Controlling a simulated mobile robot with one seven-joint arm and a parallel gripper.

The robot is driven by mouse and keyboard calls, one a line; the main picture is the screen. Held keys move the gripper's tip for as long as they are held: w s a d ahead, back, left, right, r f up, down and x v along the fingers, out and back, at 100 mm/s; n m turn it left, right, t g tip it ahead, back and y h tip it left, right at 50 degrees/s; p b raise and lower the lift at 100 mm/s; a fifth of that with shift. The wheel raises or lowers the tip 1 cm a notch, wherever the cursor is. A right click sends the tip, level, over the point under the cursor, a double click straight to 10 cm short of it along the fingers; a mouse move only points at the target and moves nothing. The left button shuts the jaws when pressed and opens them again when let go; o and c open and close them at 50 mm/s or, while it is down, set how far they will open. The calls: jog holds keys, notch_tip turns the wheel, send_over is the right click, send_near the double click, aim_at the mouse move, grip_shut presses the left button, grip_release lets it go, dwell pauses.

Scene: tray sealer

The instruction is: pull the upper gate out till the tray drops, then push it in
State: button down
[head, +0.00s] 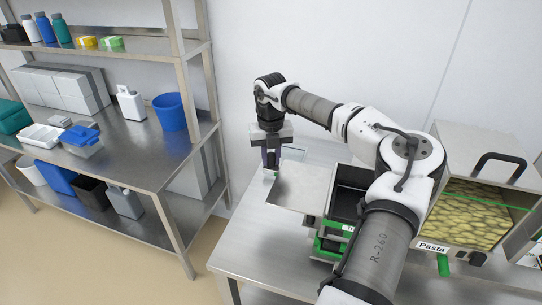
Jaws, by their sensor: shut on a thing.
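The upper gate is a flat bare metal plate (303,187) that sticks out to the left of the tray dispenser. My gripper (271,163) points down at the plate's far left end and is shut on the gate there; its fingertips and the grasped part are small and partly hidden. The dispenser has a dark box-like top (350,188) and green-edged parts (330,246) below it. My arm covers much of its right side. I cannot tell whether a tray has dropped inside.
A case (480,209) labelled "Pasta" stands to the right on the metal table (245,250). The table's left part is clear. A metal shelf rack (150,150) with a blue bucket (170,111), bottles and boxes stands at the left, across a floor gap.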

aim_at(322, 176)
jog(key=s+d, duration=0.1)
jog(key=d, duration=0.3)
jog(key=s+d+b, duration=0.1)
jog(key=s+d, duration=0.1)
jog(key=d, duration=0.3)
jog(key=s+d+b, duration=0.1)
jog(key=d, duration=0.4)
jog(key=shift+s, duration=0.25)
jog(key=shift+d, duration=0.1)
jog(key=c, duration=1.3)
grip_release()
jog(key=shift+o, duration=0.2)
